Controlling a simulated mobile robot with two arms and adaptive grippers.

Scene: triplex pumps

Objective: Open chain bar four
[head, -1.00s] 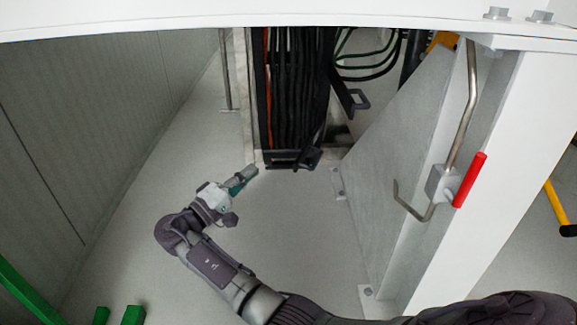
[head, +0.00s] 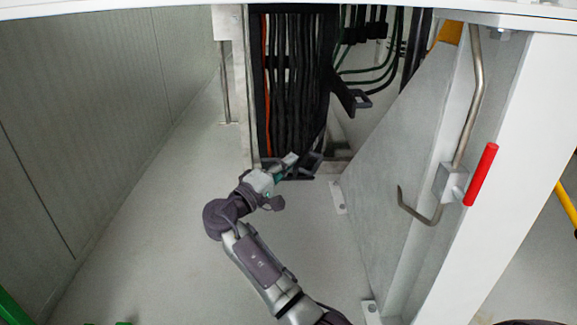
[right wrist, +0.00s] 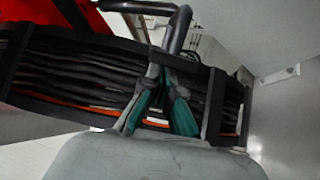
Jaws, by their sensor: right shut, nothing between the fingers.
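The cable chain (head: 292,90) hangs upright at the back, filled with black cables and an orange one. It also shows in the right wrist view (right wrist: 70,72), lying across the picture. A black bar (head: 356,98) sticks out from its right side; a black bar (right wrist: 181,30) also juts out past my fingers in the right wrist view. I cannot tell which bar is number four. My right gripper (head: 291,160) is shut and empty in front of the chain's lower end. Its green-sided fingers (right wrist: 163,80) overlap the chain's edge; contact is unclear. My left gripper is out of view.
A grey plate (head: 385,150) and white post with a bent metal rod and red handle (head: 481,174) stand on the right. A ribbed wall (head: 100,110) is on the left. The floor (head: 160,240) between is clear. A white beam crosses the top.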

